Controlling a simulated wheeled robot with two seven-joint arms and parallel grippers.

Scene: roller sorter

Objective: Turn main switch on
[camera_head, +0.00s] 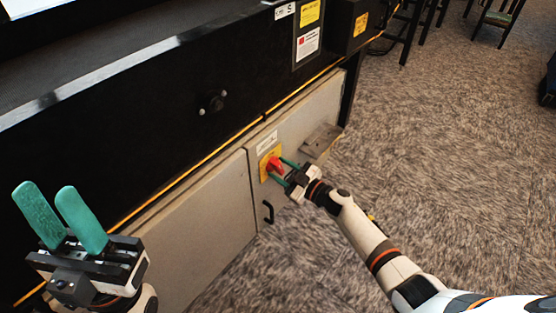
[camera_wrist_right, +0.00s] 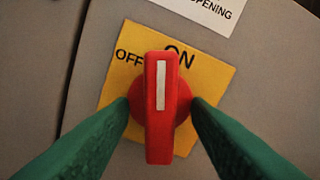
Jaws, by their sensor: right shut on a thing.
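The main switch is a red rotary knob (camera_wrist_right: 160,115) on a yellow plate (camera_wrist_right: 215,80) marked OFF and ON. It also shows in the head view as a red knob (camera_head: 275,166) on the grey cabinet. In the right wrist view the knob's handle stands nearly upright, its white line just left of the word ON. My right gripper (camera_wrist_right: 160,110) has its green fingers on both sides of the knob and is shut on it. My left gripper (camera_head: 66,220) is open and empty at the lower left, in front of the black machine, away from the switch.
The grey cabinet (camera_head: 195,230) has a black door handle (camera_head: 267,212) below the switch. A grey box (camera_head: 321,141) juts out right of the switch. Carpet floor at right is mostly clear.

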